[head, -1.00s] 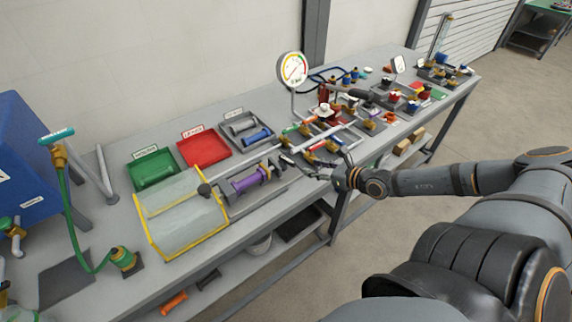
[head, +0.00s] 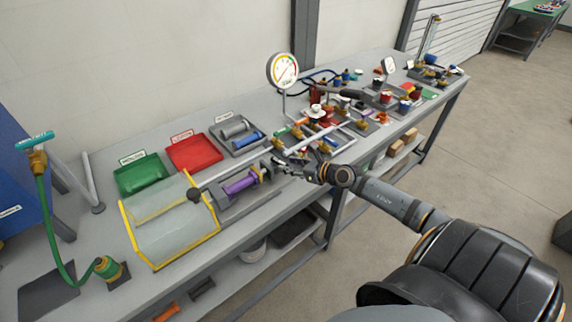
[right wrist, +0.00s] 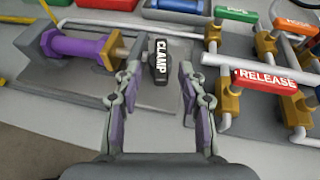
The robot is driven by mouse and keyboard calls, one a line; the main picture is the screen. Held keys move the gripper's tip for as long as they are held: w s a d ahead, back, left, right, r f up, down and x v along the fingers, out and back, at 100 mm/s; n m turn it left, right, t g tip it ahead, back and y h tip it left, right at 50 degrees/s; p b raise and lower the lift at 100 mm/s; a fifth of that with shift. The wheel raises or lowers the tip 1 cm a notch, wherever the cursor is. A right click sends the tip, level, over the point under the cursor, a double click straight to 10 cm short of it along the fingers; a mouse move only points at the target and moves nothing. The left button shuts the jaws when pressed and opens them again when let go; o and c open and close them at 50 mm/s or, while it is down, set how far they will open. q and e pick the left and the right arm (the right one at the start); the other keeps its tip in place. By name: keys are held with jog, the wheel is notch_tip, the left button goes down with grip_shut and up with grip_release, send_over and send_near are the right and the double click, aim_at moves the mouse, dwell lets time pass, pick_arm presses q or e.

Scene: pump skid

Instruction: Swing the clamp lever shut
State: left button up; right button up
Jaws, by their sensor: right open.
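The clamp lever (right wrist: 161,62) is a black handle with a white CLAMP label in the right wrist view. It stands beside the brass end (right wrist: 116,50) of a purple cylinder (right wrist: 77,46), which lies in a grey fixture (right wrist: 38,70). My right gripper (right wrist: 159,84) is open, with one finger to the left and one to the right of the lever's near end. I cannot tell whether either finger touches it. In the head view my right gripper (head: 281,166) is just right of the purple cylinder (head: 240,183); the lever is hard to make out there. My left gripper is out of view.
Brass valves and pipes with a red RELEASE tag (right wrist: 264,79) stand close to the right of my right gripper. A clear yellow-edged guard (head: 175,232) is left of the fixture. Green (head: 140,174) and red (head: 195,152) trays lie behind.

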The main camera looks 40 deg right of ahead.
jog(key=shift+x, duration=1.3)
grip_shut()
